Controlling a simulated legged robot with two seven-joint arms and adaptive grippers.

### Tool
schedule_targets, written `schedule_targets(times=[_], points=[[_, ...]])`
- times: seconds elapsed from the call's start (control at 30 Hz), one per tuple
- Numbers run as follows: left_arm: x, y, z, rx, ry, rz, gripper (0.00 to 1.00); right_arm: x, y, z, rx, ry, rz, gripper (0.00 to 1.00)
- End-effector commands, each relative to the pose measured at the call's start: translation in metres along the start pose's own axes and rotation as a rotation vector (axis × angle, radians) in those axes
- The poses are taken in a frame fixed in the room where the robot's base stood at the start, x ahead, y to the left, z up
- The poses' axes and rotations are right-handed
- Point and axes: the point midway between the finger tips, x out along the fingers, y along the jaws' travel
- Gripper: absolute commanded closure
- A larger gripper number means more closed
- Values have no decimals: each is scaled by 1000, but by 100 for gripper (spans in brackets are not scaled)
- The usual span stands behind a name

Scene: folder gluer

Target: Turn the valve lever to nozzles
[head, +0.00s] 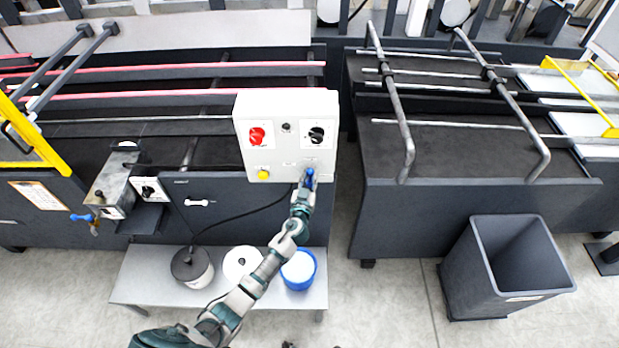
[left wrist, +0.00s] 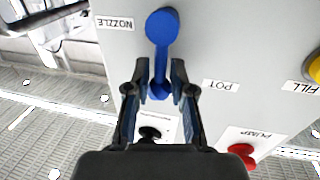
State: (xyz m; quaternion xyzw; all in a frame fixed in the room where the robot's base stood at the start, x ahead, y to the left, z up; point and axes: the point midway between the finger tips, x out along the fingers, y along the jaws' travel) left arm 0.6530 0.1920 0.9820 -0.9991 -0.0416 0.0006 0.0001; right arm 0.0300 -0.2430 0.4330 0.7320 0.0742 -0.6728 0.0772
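A white control box (head: 287,110) stands at the middle of the head view. A blue valve lever (head: 310,174) is low on its front, partly hidden by my left gripper (head: 306,184). In the left wrist view the lever (left wrist: 161,40) runs nearly straight up the picture, between the upside-down labels NOZZLE (left wrist: 115,23) and POT (left wrist: 221,86). It points at neither label. My left gripper (left wrist: 160,72) has its fingers apart, one on each side of the lever's narrow part, with small gaps showing. My right gripper is not in view.
The box also has a red knob (head: 257,136), a black knob (head: 316,135) and a yellow button (head: 263,174). A low bench (head: 140,285) with containers stands beneath. Another blue-handled valve (head: 82,217) is at left. A grey bin (head: 505,268) stands right; floor between is clear.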

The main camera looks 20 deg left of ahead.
Motion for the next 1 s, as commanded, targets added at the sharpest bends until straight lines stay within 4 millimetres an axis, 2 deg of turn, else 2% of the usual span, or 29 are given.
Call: schedule_targets(times=[0.47, 1.0], points=[[1, 3, -1, 56, -11, -1, 100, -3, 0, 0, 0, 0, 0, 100], [4, 23, 2, 461, -92, 0, 100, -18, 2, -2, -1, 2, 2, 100]])
